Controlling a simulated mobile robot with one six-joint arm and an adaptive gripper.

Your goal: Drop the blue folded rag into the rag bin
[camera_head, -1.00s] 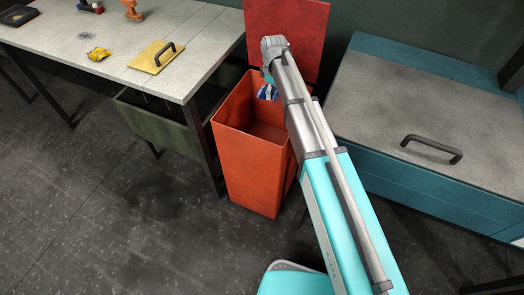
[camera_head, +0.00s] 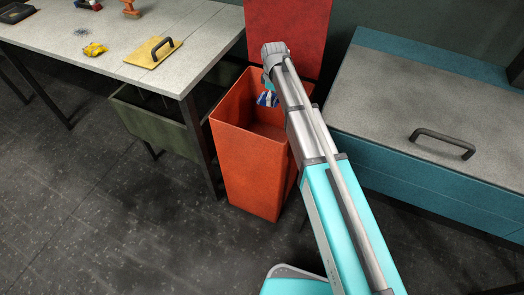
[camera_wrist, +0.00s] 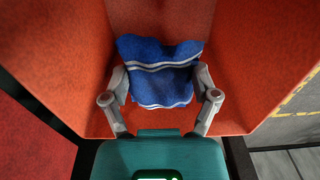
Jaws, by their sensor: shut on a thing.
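The blue folded rag (camera_wrist: 162,72) has white stripes and sits between my gripper's fingers (camera_wrist: 160,100) in the wrist view. My gripper is shut on it. In the head view a small part of the blue rag (camera_head: 268,99) shows beside my arm, over the mouth of the rag bin. The rag bin (camera_head: 245,165) is orange-red, with its red lid (camera_head: 288,38) standing open at the back. Its walls (camera_wrist: 70,60) surround the rag in the wrist view. My arm hides the bin's right side and most of the gripper in the head view.
A grey workbench (camera_head: 140,70) stands left of the bin, with a yellow float (camera_head: 148,58) and a crumpled yellow item (camera_head: 95,49) on it. A dark green box (camera_head: 150,118) is under it. A teal chest (camera_head: 400,165) with a black handle stands right.

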